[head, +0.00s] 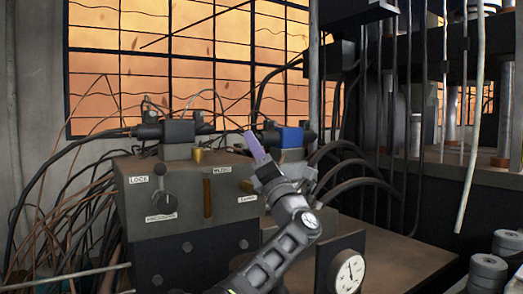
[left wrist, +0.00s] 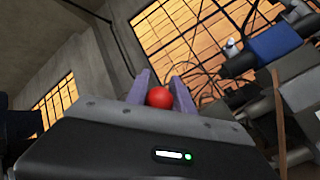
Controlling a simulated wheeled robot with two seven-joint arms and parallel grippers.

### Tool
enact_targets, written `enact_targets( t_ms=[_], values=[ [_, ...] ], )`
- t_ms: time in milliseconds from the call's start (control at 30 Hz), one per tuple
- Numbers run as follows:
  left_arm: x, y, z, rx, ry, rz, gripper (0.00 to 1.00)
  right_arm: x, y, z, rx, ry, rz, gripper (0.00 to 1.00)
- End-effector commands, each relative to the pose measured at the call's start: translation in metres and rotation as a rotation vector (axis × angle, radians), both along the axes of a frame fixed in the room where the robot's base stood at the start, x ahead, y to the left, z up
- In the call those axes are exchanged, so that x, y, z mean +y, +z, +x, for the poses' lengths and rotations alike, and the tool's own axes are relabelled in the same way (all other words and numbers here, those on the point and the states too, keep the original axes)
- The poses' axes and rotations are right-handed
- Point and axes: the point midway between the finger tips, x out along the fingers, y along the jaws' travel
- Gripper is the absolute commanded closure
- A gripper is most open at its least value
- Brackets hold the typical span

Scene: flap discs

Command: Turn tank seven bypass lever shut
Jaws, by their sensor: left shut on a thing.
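My left gripper (head: 256,148) is at the upper right of a grey-brown control block (head: 188,185), its purple fingers pointing up and left. In the left wrist view, the fingers are closed on a red ball knob (left wrist: 159,97), which sits between them. The knob is hidden behind the fingers in the head view. The lever's shaft does not show clearly, so I cannot tell its angle. No label naming tank seven is readable. My right gripper is not in view.
The block carries a dark handle (head: 164,201) under a LOCK label, and solenoid valves (head: 179,132) on top. A blue valve part (head: 291,137) is close behind my gripper. Black hoses (head: 352,184) run right. A round gauge (head: 349,272) stands near my forearm.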

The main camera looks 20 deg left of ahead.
Motion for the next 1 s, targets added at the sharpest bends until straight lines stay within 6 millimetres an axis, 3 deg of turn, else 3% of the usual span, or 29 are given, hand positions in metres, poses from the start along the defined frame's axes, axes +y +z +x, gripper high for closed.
enact_targets(
  t_ms=[533,567,800,1000],
  values=[
    [0.0052,-0.0043,-0.0021,-0.022,0.008,-0.026,1.0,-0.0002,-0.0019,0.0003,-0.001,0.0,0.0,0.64],
    [0.0052,-0.0044,-0.002,-0.022,0.008,-0.026,0.7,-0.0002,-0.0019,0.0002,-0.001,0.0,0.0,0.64],
    [0.0042,-0.0031,-0.0021,-0.023,0.005,-0.024,0.5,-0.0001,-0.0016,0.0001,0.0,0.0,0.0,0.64],
    [0.0031,-0.0021,-0.0021,-0.023,0.003,-0.023,0.49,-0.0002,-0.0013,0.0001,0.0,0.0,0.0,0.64]
  ],
)
